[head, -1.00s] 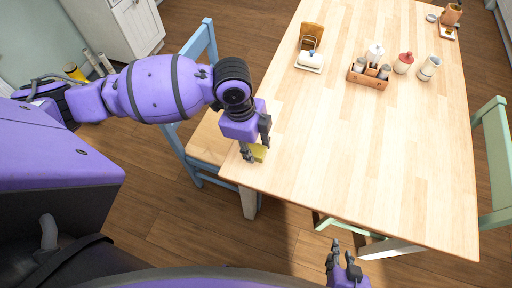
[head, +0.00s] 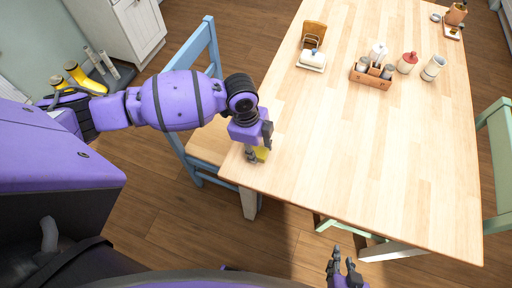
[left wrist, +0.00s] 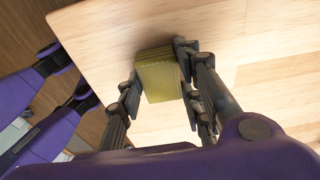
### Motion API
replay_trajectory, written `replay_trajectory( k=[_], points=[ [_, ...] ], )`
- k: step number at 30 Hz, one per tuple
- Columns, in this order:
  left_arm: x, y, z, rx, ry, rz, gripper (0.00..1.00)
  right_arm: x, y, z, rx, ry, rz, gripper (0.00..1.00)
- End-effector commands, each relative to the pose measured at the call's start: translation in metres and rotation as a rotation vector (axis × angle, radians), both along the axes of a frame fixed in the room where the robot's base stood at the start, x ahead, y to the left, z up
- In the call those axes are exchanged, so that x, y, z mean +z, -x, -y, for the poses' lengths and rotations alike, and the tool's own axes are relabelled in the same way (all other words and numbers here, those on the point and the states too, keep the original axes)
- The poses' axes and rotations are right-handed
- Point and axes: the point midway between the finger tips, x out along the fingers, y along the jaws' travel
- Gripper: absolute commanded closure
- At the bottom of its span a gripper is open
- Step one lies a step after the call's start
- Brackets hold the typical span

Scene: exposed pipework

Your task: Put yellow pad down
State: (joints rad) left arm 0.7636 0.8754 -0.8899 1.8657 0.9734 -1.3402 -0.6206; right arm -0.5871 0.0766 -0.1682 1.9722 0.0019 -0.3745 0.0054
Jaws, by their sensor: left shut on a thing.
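The yellow pad (head: 262,153) is a small block between the fingers of my left gripper (head: 258,154), at the near left corner of the wooden table (head: 365,140). In the left wrist view the pad (left wrist: 159,76) sits between both fingers of the left gripper (left wrist: 160,88), over the tabletop near its edge. I cannot tell whether the pad touches the table. My right gripper (head: 344,262) is low at the bottom of the head view, off the table's near edge, with its fingers apart and nothing between them.
A wooden caddy with shakers (head: 371,76), a red-topped bottle (head: 407,63), a white jar (head: 433,68) and a napkin holder (head: 312,58) stand toward the far side. A blue chair (head: 203,110) is at the left edge. The table's middle is clear.

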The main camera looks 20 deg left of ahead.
Motion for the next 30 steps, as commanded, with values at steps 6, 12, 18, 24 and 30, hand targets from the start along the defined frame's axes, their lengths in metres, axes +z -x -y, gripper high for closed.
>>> replay_trajectory(
  k=[6,12,18,24,30],
  points=[
    [-0.003,0.001,0.0,0.0,0.0,-0.002,0.48,0.0,0.0,-0.002,0.0,-0.003,0.0,0.74],
    [-0.003,0.001,0.0,0.0,0.0,-0.002,0.48,-0.001,0.0,-0.001,0.003,0.0,-0.001,0.74],
    [0.004,0.0,-0.001,0.0,-0.001,0.001,0.48,0.001,0.0,0.001,0.008,0.005,0.0,0.74],
    [0.039,-0.001,-0.006,-0.002,-0.002,0.003,0.48,0.005,-0.003,0.002,0.012,0.006,0.005,0.74],
    [0.082,-0.001,-0.012,-0.002,0.0,0.003,0.48,0.008,-0.005,0.001,0.013,0.003,0.007,0.74]
  ],
)
